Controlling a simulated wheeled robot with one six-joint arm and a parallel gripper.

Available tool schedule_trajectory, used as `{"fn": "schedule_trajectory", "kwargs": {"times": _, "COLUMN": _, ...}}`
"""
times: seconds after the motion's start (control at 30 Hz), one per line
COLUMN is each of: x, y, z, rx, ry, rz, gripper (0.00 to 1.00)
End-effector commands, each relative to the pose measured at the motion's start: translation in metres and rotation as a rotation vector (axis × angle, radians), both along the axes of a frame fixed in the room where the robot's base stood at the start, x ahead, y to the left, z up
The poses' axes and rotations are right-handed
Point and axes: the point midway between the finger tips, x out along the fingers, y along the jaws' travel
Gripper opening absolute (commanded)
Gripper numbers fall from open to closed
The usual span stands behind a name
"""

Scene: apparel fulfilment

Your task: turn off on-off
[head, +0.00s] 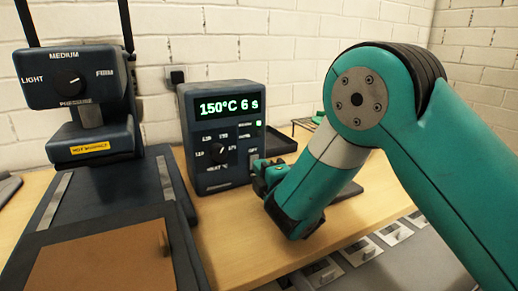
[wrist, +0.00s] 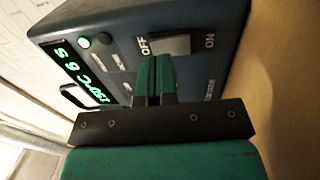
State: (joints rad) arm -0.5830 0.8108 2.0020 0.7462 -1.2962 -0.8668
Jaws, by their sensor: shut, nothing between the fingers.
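The dark control box (head: 215,140) stands on the wooden table with a lit green display (head: 229,106) reading 150°C 6 s. In the wrist view the on-off rocker switch (wrist: 172,45) is a grey plate between the OFF and ON labels. A green indicator light (wrist: 85,42) on the box is lit. My gripper (wrist: 153,64) is shut and empty, its green fingertips at the OFF end of the switch. I cannot tell whether they touch it.
A heat press (head: 85,150) with a LIGHT–MEDIUM–FIRM dial (head: 67,82) and a yellow hot-surface label stands left of the box. The box's round dial (head: 219,151) is left of my gripper. Several small metal plates (head: 395,233) line the table's front edge.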

Motion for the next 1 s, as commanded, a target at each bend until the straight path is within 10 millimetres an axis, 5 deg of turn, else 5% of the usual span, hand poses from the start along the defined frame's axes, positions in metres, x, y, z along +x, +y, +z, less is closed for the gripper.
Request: {"fn": "schedule_trajectory", "kwargs": {"times": 1.0, "x": 0.022, "y": 0.01, "z": 0.006, "rx": 0.003, "ry": -0.004, "rz": -0.001, "gripper": 0.0}}
